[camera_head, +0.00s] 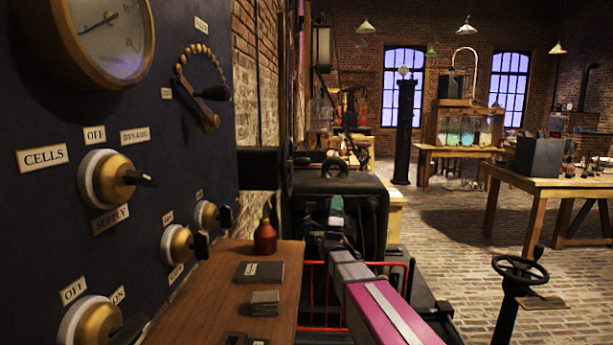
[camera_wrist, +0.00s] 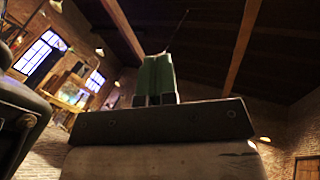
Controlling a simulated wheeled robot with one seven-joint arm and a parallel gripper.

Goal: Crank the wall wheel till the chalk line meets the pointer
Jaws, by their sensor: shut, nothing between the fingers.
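A dark round part (camera_head: 287,167), seen edge-on, sits at the end of a dark block (camera_head: 258,168) beside the brick wall. It may be the wall wheel, but I cannot tell for sure. I can make out no chalk line or pointer on it. My gripper (camera_head: 336,208), with green fingers, is in front of the dark machine, right of and below that round part and apart from it in the picture. In the wrist view my gripper (camera_wrist: 156,72) is shut and empty, pointing up towards the roof beams.
A dark panel (camera_head: 60,235) with knobs and a gauge (camera_head: 103,32) stands close on the left. A wooden shelf (camera_head: 215,290) holds a red bottle (camera_head: 265,232). A black machine (camera_head: 372,205) is behind my gripper. A handwheel (camera_head: 520,268) stands right; brick floor there is open.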

